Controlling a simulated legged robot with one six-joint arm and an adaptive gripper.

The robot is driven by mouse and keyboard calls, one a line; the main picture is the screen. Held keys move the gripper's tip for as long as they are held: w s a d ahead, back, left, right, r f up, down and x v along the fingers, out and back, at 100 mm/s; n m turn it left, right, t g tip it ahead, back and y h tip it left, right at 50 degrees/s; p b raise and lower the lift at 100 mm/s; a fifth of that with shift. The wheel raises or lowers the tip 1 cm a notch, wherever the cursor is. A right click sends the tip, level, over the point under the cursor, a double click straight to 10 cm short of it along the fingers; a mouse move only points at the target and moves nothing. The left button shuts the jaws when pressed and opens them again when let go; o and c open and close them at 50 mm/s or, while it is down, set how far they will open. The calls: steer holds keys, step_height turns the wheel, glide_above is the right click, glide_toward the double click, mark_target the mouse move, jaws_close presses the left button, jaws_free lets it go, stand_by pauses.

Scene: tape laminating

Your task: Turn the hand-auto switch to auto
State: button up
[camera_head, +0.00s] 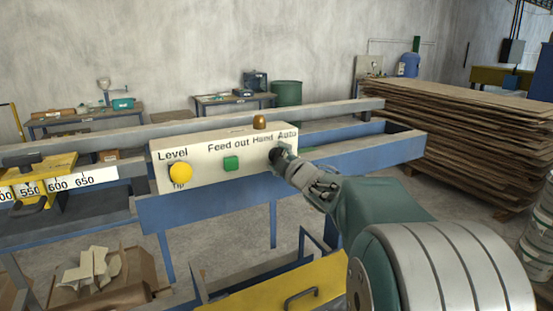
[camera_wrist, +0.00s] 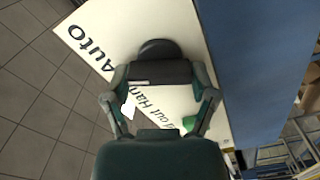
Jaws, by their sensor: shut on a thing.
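The hand-auto switch is a dark round knob (camera_wrist: 158,49) on the cream control panel (camera_head: 208,165), below the words Hand and Auto. In the head view my gripper (camera_head: 285,160) reaches the panel's right end and covers most of the knob. In the wrist view my gripper (camera_wrist: 158,75) is shut on the knob, whose far rim shows beyond the fingers. The knob's pointer direction is hidden by the fingers. The Auto label (camera_wrist: 92,42) is clear at the left in the wrist view, and the Hand label is partly covered.
A green Feed out button (camera_head: 231,163) and a yellow Level/Tip knob (camera_head: 181,173) sit left on the same panel. A brass-coloured dome (camera_head: 260,122) stands on its top edge. The blue machine beam (camera_head: 370,155) runs behind. A wood stack (camera_head: 455,130) stands at the right.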

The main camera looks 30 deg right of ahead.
steer(key=shift+d+f+m, duration=0.2)
steer(key=shift+f+m, duration=0.1)
steer(key=shift+m, duration=0.7)
steer(key=shift+f, duration=0.1)
steer(key=o, duration=1)
steer(key=shift+d, duration=0.1)
steer(key=shift+r, duration=0.2)
steer(key=shift+s, duration=0.3)
steer(key=s, duration=1.1)
steer(key=shift+s+d, duration=0.15)
steer(key=shift+s, duration=0.05)
